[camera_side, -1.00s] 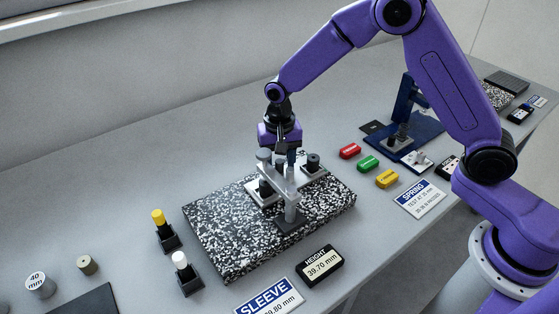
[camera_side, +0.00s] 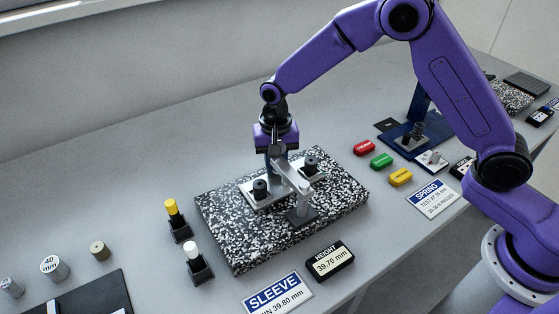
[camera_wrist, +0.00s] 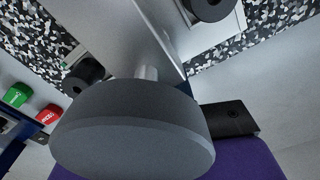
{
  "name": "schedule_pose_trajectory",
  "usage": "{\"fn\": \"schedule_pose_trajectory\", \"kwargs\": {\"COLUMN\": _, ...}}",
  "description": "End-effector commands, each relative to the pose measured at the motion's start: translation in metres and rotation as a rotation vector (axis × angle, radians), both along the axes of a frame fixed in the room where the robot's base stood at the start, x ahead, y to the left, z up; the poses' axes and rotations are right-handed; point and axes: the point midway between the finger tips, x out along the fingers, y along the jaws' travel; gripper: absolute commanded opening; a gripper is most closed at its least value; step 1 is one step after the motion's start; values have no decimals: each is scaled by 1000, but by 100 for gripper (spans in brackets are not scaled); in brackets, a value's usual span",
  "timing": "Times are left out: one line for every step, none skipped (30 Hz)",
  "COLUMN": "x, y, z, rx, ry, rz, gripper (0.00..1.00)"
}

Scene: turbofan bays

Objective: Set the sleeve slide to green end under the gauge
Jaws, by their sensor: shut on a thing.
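The sleeve slide (camera_side: 252,197) is a silver plate on the speckled stone block (camera_side: 225,240), with a black sleeve (camera_side: 260,188) near its left end and another (camera_side: 311,164) near its right end. The gauge (camera_side: 304,199) stands in front on a post, its arm reaching back over the slide's middle. My gripper (camera_side: 278,163) points down behind the gauge head, shut on the slide's grip; its fingertips are largely hidden. In the wrist view the grey round gauge head (camera_wrist: 130,135) fills the foreground, with black sleeves (camera_wrist: 85,74) beyond.
The height display (camera_side: 330,261) reads 39.70 mm, beside the SLEEVE card (camera_side: 277,297). Yellow-topped (camera_side: 175,219) and white-topped (camera_side: 197,263) pegs stand left of the block. Red (camera_side: 364,147), green (camera_side: 381,161) and yellow (camera_side: 401,177) blocks lie right. The bench behind is clear.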

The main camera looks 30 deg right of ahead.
Motion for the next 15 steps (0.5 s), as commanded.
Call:
{"fn": "schedule_pose_trajectory", "kwargs": {"x": 0, "y": 0, "z": 1, "rx": -1, "ry": -2, "rz": 1, "gripper": 26}}
{"fn": "schedule_pose_trajectory", "kwargs": {"x": 0, "y": 0, "z": 1, "rx": -1, "ry": -2, "rz": 1, "gripper": 36}}
{"fn": "schedule_pose_trajectory", "kwargs": {"x": 0, "y": 0, "z": 1, "rx": -1, "ry": -2, "rz": 1, "gripper": 49}}
{"fn": "schedule_pose_trajectory", "kwargs": {"x": 0, "y": 0, "z": 0, "rx": 0, "ry": -1, "rz": 0, "gripper": 49}}
{"fn": "schedule_pose_trajectory", "kwargs": {"x": 0, "y": 0, "z": 0, "rx": 0, "ry": -1, "rz": 0, "gripper": 49}}
{"fn": "schedule_pose_trajectory", "kwargs": {"x": 0, "y": 0, "z": 0, "rx": 0, "ry": -1, "rz": 0, "gripper": 49}}
{"fn": "schedule_pose_trajectory", "kwargs": {"x": 0, "y": -1, "z": 0, "rx": 0, "ry": -1, "rz": 0, "gripper": 49}}
{"fn": "schedule_pose_trajectory", "kwargs": {"x": 0, "y": -1, "z": 0, "rx": 0, "ry": -1, "rz": 0, "gripper": 49}}
{"fn": "schedule_pose_trajectory", "kwargs": {"x": 0, "y": -1, "z": 0, "rx": 0, "ry": -1, "rz": 0, "gripper": 49}}
{"fn": "schedule_pose_trajectory", "kwargs": {"x": 0, "y": -1, "z": 0, "rx": 0, "ry": -1, "rz": 0, "gripper": 49}}
{"fn": "schedule_pose_trajectory", "kwargs": {"x": 0, "y": -1, "z": 0, "rx": 0, "ry": -1, "rz": 0, "gripper": 49}}
{"fn": "schedule_pose_trajectory", "kwargs": {"x": 0, "y": -1, "z": 1, "rx": 0, "ry": -1, "rz": 0, "gripper": 49}}
{"fn": "schedule_pose_trajectory", "kwargs": {"x": 0, "y": -1, "z": 2, "rx": 0, "ry": -1, "rz": 0, "gripper": 49}}
{"fn": "schedule_pose_trajectory", "kwargs": {"x": 0, "y": 0, "z": 3, "rx": 1, "ry": -1, "rz": 0, "gripper": 49}}
{"fn": "schedule_pose_trajectory", "kwargs": {"x": 1, "y": 0, "z": 6, "rx": 1, "ry": -3, "rz": 0, "gripper": 49}}
